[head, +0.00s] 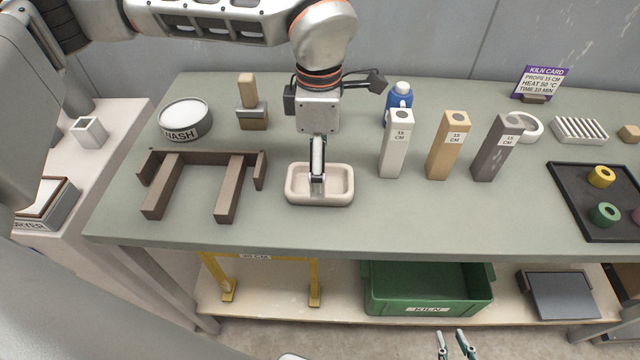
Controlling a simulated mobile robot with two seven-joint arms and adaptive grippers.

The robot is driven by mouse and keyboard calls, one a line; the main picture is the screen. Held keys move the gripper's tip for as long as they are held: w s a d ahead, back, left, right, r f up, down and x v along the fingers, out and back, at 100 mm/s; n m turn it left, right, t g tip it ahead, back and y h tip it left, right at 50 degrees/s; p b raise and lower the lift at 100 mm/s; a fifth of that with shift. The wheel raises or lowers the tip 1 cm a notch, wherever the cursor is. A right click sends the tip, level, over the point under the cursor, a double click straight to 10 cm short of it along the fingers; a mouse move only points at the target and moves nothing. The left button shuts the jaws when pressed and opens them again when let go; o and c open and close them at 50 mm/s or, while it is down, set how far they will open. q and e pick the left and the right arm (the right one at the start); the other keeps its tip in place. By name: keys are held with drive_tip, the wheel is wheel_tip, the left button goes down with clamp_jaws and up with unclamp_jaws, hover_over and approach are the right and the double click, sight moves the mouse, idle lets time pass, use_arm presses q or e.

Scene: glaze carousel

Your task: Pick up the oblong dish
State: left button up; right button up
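The oblong dish (295,198) is a cream, rounded, shallow dish standing on the green-grey table. My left gripper (317,188) points straight down over the middle of the dish, its fingertips at or inside the near wall. I see its fingers edge-on, so I cannot tell whether they are open, shut or touching the dish. My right gripper (456,346) shows at the bottom edge, low in front of the table, with its two fingers apart and nothing between them.
A brown wooden frame (200,158) lies left of the dish; a wash bowl (187,125) stands behind it. Three upright posts (397,150) stand right of the dish, with a blue bottle (402,92) behind. A black tray (572,205) is far right. A green kiln crate (428,290) sits below.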

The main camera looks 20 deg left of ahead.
use_arm(q)
drive_tip(key=f, duration=0.4)
drive_tip(key=shift+s+d+f, duration=0.1)
drive_tip(key=shift+s+f, duration=0.1)
drive_tip(key=c, duration=1.4)
drive_tip(key=shift+r, duration=0.2)
